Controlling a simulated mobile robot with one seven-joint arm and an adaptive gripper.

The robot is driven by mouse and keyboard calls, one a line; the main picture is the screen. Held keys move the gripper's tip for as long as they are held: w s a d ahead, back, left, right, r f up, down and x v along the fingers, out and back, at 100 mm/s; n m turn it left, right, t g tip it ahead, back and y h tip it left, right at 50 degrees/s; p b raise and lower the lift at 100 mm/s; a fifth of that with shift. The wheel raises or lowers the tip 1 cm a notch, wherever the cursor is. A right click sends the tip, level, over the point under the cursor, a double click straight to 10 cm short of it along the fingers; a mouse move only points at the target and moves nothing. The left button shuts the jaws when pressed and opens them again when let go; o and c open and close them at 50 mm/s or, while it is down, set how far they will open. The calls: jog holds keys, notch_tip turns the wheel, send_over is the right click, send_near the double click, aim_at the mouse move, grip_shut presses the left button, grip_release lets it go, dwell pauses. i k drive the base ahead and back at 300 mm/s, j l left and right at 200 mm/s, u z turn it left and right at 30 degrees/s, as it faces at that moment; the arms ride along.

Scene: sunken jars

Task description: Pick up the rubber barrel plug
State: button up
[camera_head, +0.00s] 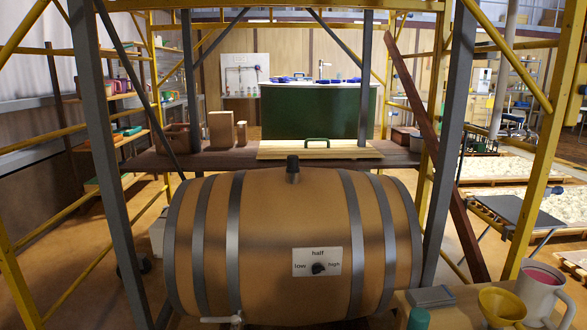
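The rubber barrel plug (292,168) is a dark, short cylinder standing upright in the top of a big wooden barrel (275,240). The barrel lies on its side with several grey metal hoops. A white label with a dark knob and the words low, half and high is on its front. My gripper is not in view, so its state does not show. Nothing visible touches the plug.
Grey and yellow frame posts (447,140) stand around the barrel. Behind it is a dark bench (200,160) with wooden blocks. At front right, a table (450,316) bears a mug (540,291), a yellow funnel (501,306) and a grey block (430,296).

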aim_at(292, 160)
jog(key=i+j+z, duration=0.15)
jog(key=i+z, duration=0.3)
jog(key=i, duration=0.95)
jog(key=z, duration=0.9)
